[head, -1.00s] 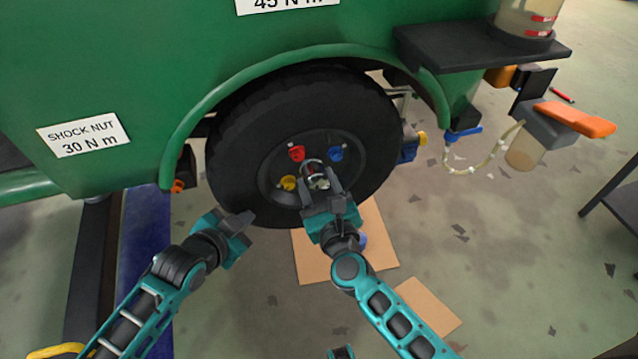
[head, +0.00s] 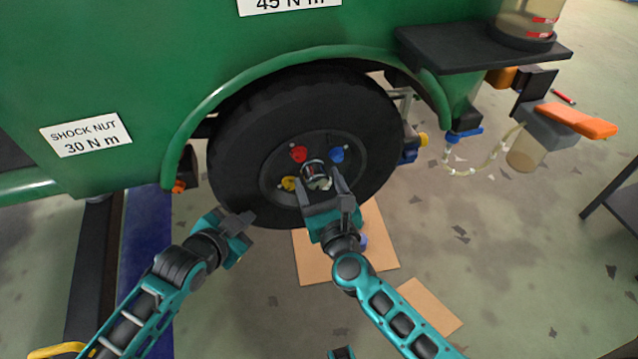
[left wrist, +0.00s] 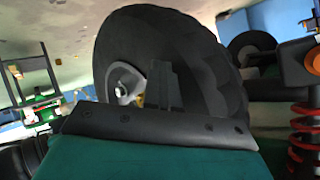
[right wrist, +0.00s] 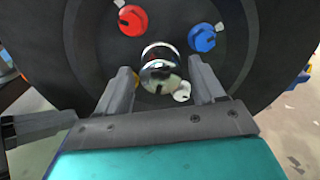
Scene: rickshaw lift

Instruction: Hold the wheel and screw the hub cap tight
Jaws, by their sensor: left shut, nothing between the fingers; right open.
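The black wheel (head: 240,135) sits under the green arch, with a silver hub cap (head: 317,174) at its centre. The hub cap shows larger in the right wrist view (right wrist: 160,72). My right gripper (head: 331,184) is open, its fingers pointing at the hub cap from just below; in the right wrist view the fingers stand apart on either side of it, and contact cannot be told. My left gripper (head: 247,217) is shut and empty at the tyre's lower left edge. In the left wrist view the tyre (left wrist: 190,60) rises close behind its fingers.
Red (head: 298,154), blue (head: 337,155) and yellow (head: 289,184) knobs surround the hub cap. The green body and arch (head: 200,105) overhang the wheel. Brown cardboard (head: 312,265) lies on the floor below. Open floor spreads to the right.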

